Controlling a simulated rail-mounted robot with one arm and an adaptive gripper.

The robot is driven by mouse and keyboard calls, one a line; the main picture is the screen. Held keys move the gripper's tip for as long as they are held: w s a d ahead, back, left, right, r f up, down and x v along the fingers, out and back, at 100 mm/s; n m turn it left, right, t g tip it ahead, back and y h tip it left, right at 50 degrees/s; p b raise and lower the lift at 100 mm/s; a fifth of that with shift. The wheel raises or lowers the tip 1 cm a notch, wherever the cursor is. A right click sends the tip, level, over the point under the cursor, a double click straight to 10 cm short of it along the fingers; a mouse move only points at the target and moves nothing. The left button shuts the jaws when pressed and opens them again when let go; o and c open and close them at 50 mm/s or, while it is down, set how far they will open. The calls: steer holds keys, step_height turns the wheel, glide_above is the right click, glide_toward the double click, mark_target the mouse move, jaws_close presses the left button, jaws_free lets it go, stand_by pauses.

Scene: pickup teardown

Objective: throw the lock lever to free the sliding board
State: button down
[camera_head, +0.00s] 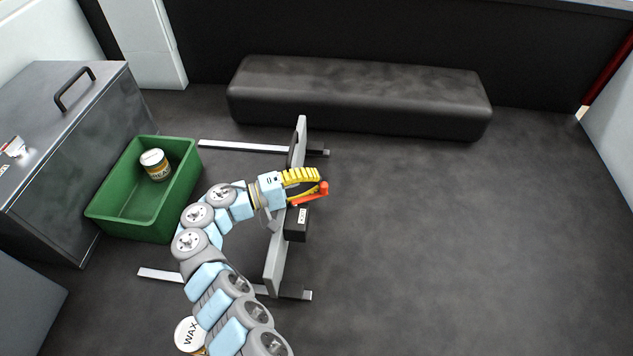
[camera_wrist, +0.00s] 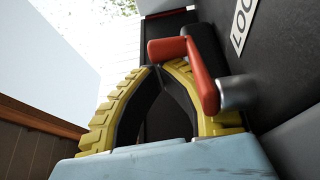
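The lock lever (camera_head: 323,188) is red and sits on a black block with a white label (camera_head: 298,221) on the sliding board (camera_head: 276,262). In the wrist view the red lever (camera_wrist: 204,80) is bent, with its handle end pointing left and a grey pivot at its lower right. My gripper (camera_head: 318,180) has yellow ribbed fingers and reaches across the board to the lever. In the wrist view my gripper's (camera_wrist: 159,67) fingertips come together just below the handle, with nothing seen between them. The lever overlaps the right finger; I cannot tell whether they touch.
The board stands across two pale floor rails (camera_head: 240,147). A green bin (camera_head: 120,218) holding a can (camera_head: 155,164) stands left, beside a grey metal cabinet (camera_head: 70,130). A wax can (camera_head: 188,334) is near my arm. A black bench (camera_head: 360,97) lies behind. The right floor is clear.

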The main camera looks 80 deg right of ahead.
steer(key=shift+y+b, duration=0.3)
steer(key=shift+b, duration=0.1)
stand_by(0.3)
steer(key=w+b, duration=1.3)
steer(key=b, duration=0.2)
steer(key=shift+a+f+b, duration=0.25)
steer(key=shift+f+b, duration=0.05)
steer(key=shift+b, duration=0.05)
stand_by(0.4)
steer(key=shift+r, duration=0.1)
stand_by(0.5)
